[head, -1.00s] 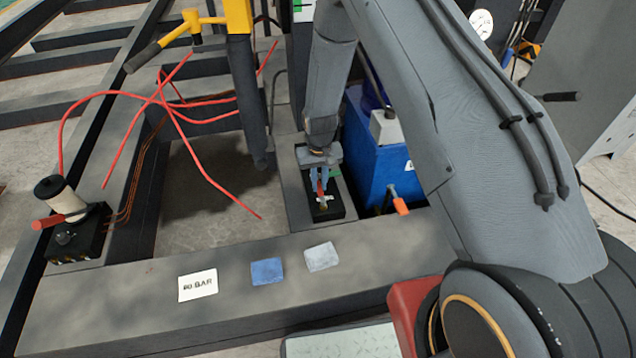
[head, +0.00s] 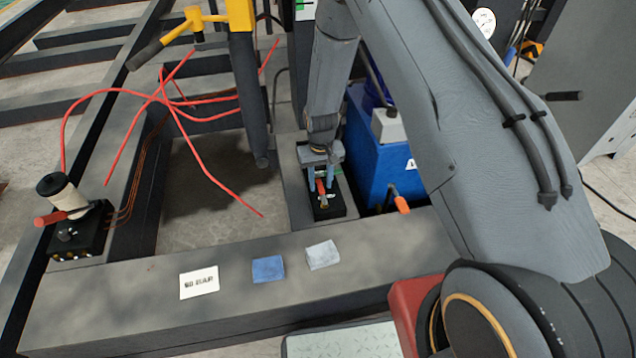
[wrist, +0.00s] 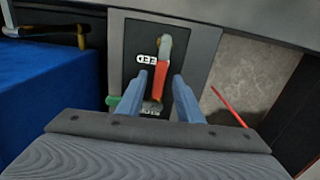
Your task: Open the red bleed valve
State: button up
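The red bleed valve handle (wrist: 161,77) lies on a black valve block (wrist: 133,47) in the wrist view. It runs nearly lengthwise in the picture, tilted slightly, with a grey and brass end at the top. In the head view the red handle (head: 320,187) shows between my fingers. My gripper (wrist: 165,85) is open, with one blue finger on each side of the handle. I see gaps beside the handle; whether either finger touches it is unclear. White labels (wrist: 146,59) sit next to the valve. A green handle (wrist: 113,101) is partly hidden behind my left finger.
A blue tank (head: 375,165) with an orange-handled tap (head: 401,204) stands close on the right. A yellow post (head: 240,14) with a dark leg stands to the left. Red hoses (head: 205,165) cross the opening.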

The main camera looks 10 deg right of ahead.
notch_tip(320, 180, up, 8)
jog(key=shift+f+p, duration=0.2)
jog(key=shift+p, duration=0.2)
dwell(0.3)
notch_tip(320, 180, up, 12)
send_over(321, 187)
jog(key=s, duration=0.4)
jog(key=s+a+r, duration=0.1)
jog(key=s+r, duration=0.5)
jog(key=r, duration=0.3)
jog(key=s+d+r, duration=0.1)
jog(key=s+r, duration=0.3)
jog(key=s, duration=0.3)
jog(key=s+r+n, duration=0.1)
jog(key=s+r, duration=0.2)
jog(key=s, duration=0.4)
jog(key=s+d+r, duration=0.1)
jog(key=s+r, duration=0.3)
jog(key=s, duration=0.2)
jog(key=d+r+m+p, duration=0.2)
jog(key=d+r+p, duration=0.5)
jog(key=p, duration=0.7)
jog(key=shift+d, duration=0.55)
